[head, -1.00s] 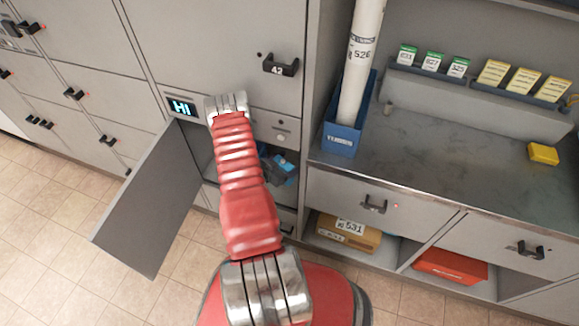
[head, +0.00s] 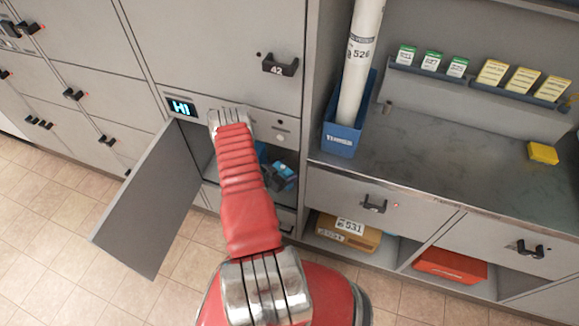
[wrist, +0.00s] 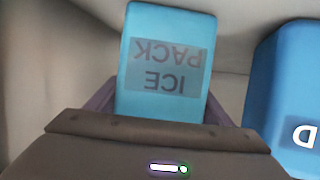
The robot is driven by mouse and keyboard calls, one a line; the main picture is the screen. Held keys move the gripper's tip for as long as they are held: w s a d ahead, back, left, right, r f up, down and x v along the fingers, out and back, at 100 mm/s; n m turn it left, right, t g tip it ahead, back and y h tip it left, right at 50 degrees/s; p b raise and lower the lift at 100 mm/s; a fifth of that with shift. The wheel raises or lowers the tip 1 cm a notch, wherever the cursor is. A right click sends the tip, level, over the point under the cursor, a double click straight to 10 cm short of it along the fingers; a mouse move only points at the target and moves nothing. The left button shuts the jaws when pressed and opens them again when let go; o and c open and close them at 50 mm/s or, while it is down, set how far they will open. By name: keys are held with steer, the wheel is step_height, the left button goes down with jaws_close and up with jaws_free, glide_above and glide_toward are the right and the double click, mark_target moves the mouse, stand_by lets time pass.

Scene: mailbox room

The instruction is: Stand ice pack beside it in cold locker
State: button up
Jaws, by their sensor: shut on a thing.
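The light blue ice pack (wrist: 167,40) is held between the jaws of my gripper (wrist: 168,105) in the wrist view, its upside-down label toward the camera. To its right, apart from it, stands a darker blue thing (wrist: 290,75) with a white letter, cut off by the frame edge. In the head view the open locker (head: 197,137) lies under the "HI" display, with its door (head: 150,205) swung out to the left. My gripper is inside it, partly hidden by my red arm, with blue showing around it. The ice pack's lower end is hidden in the wrist view.
The locker's pale walls are close around my gripper. To the right, a counter holds a blue stand (head: 342,138) with a white tube (head: 360,60), and a yellow block (head: 543,153). Parcels (head: 345,232) sit in cubbies below. The floor at left is clear.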

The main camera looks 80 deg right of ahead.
mark_target(280, 173)
steer(key=o, duration=1.3)
steer(key=shift+r, duration=0.1)
steer(key=v, duration=1.2)
steer(key=shift+w, duration=0.1)
